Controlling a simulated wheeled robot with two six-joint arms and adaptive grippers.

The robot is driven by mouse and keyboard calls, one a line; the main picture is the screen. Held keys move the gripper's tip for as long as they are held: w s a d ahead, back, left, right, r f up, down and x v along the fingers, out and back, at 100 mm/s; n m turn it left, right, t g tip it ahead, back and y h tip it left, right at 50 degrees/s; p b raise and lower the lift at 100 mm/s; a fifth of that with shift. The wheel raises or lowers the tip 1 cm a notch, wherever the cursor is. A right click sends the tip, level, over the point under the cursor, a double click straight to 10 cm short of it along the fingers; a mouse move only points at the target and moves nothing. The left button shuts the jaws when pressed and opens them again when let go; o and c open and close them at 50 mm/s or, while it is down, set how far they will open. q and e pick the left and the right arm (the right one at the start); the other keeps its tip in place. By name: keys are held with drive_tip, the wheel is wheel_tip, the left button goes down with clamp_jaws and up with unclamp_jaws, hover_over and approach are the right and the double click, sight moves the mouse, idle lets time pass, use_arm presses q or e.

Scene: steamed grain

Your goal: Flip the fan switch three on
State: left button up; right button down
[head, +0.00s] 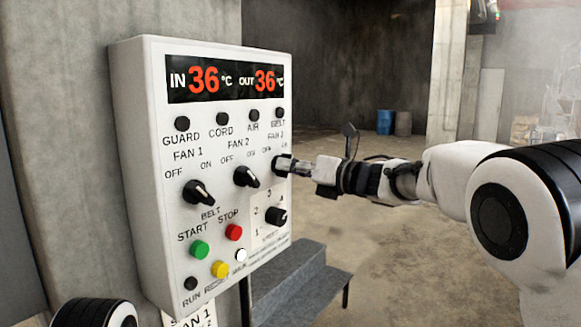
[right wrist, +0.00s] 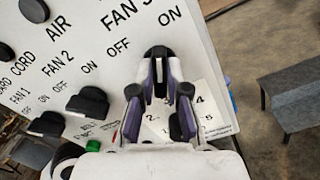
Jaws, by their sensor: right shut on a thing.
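The white control panel (head: 140,150) stands at the left of the head view, against a concrete pillar. The fan 3 switch (right wrist: 158,53) is a black rotary knob at its right side, below the FAN 3 label, with OFF to its left and ON to its right in the right wrist view. My right gripper (head: 283,164) is at this knob, and its two purple-lined fingers in the right wrist view (right wrist: 160,78) are shut on it from both sides. My left gripper is out of view.
The fan 1 knob (head: 199,193) and fan 2 knob (head: 246,177) are left of the gripper. The speed knob (head: 276,216) lies below it. Green (head: 200,249), red (head: 234,232) and yellow (head: 220,269) buttons sit lower. Grey steps (head: 300,285) stand beside the panel.

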drive_tip(key=shift+m, duration=1.3)
drive_tip(key=c, duration=1.2)
unclamp_jaws()
drive_tip(key=shift+o, duration=0.2)
drive_tip(key=v, duration=1.2)
drive_tip(key=shift+w, duration=0.1)
